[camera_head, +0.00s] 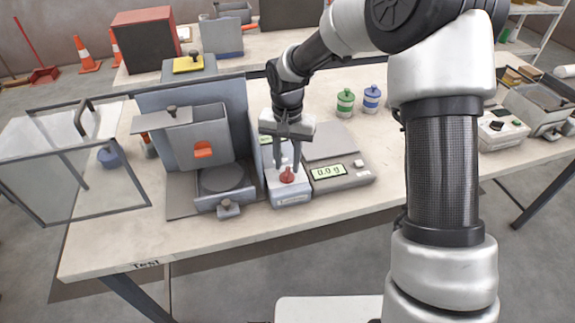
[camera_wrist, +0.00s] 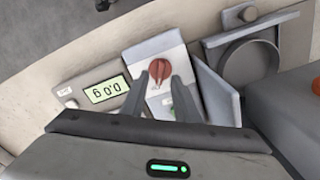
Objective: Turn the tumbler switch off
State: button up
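The tumbler switch is a small red toggle (camera_head: 287,175) on the sloped front of a light grey box (camera_head: 289,195) on the bench. It also shows as a red bulb-like shape in the wrist view (camera_wrist: 159,66). My gripper (camera_head: 289,162) points down just above the switch. In the wrist view my gripper's fingertips (camera_wrist: 161,77) are apart, with the red toggle between and just beyond them. I see no clear contact with it. The fingers hide part of the box face, and a green spot shows beside one of them. Which way the toggle leans is hard to tell.
A scale (camera_head: 330,172) reading 0.0 g stands close to the right of the box. Green and blue jars (camera_head: 345,102) stand behind.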

jog(key=shift+f, duration=0.8)
grip_shut()
jog(key=shift+n, duration=0.3)
jog(key=n, duration=0.5)
jog(key=shift+a+r+n+p, duration=0.1)
jog(key=shift+a+n+p, duration=0.05)
jog(key=shift+n+p, duration=0.2)
jog(key=n+p, duration=0.1)
jog(key=n, duration=0.4)
jog(key=shift+a+n, duration=0.15)
jog(key=shift+n, duration=0.1)
